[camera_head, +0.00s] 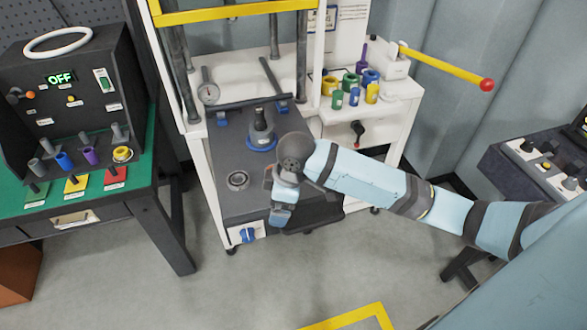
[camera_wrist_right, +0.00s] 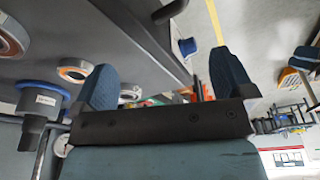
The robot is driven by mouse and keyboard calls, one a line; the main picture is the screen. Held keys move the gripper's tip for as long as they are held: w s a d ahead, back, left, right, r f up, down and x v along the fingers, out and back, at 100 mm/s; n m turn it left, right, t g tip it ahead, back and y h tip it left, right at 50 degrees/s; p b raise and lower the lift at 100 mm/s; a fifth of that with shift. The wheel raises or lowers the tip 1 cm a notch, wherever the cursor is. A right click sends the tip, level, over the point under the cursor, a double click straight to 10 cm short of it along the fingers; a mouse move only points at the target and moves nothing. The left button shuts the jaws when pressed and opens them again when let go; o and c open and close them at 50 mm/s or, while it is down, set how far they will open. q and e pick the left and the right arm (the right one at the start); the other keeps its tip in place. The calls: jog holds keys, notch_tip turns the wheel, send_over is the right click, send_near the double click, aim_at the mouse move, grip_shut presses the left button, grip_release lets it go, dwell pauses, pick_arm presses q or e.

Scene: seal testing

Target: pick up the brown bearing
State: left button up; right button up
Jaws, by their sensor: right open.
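My right gripper (camera_head: 280,212) hangs over the front right part of the dark press bed (camera_head: 225,140). In the right wrist view its two dark blue fingers (camera_wrist_right: 165,75) are spread wide with nothing between them. Several ring-shaped bearings lie on the bed. One ring with a brownish rim (camera_wrist_right: 75,69) is just beyond the near finger, and a larger tan-rimmed ring (camera_wrist_right: 10,40) is at the far left. I cannot tell for sure which is the brown bearing. My left gripper is not in view.
A blue-collared dark press tool (camera_head: 262,132) stands behind the gripper. A blue knob (camera_head: 247,235) is on the press front. A white side cart (camera_head: 375,105) holds several coloured cups. A green-topped table (camera_head: 80,185) stands left.

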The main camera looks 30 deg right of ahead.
jog(key=shift+g+h, duration=0.4)
jog(key=shift+h, duration=0.2)
jog(key=w+d+r, duration=0.1)
jog(key=d, duration=0.1)
jog(key=w+d+r, duration=0.1)
jog(key=w+d, duration=0.1)
jog(key=w+d+r, duration=0.2)
jog(key=shift+w+d, duration=0.1)
jog(key=shift+w, duration=0.1)
jog(key=w+d+r, duration=0.5)
jog(key=d+r, duration=0.2)
jog(key=d, duration=0.1)
jog(key=shift+g+h, duration=0.4)
notch_tip(320, 180, down, 8)
jog(key=shift+a+f, duration=0.15)
jog(key=shift+f+p, duration=0.45)
jog(key=shift+f, duration=2.4)
jog(key=c, duration=1.2)
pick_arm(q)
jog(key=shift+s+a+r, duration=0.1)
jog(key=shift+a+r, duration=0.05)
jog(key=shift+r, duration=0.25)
pick_arm(e)
jog(key=shift+o, duration=0.2)
jog(key=shift+r, duration=0.1)
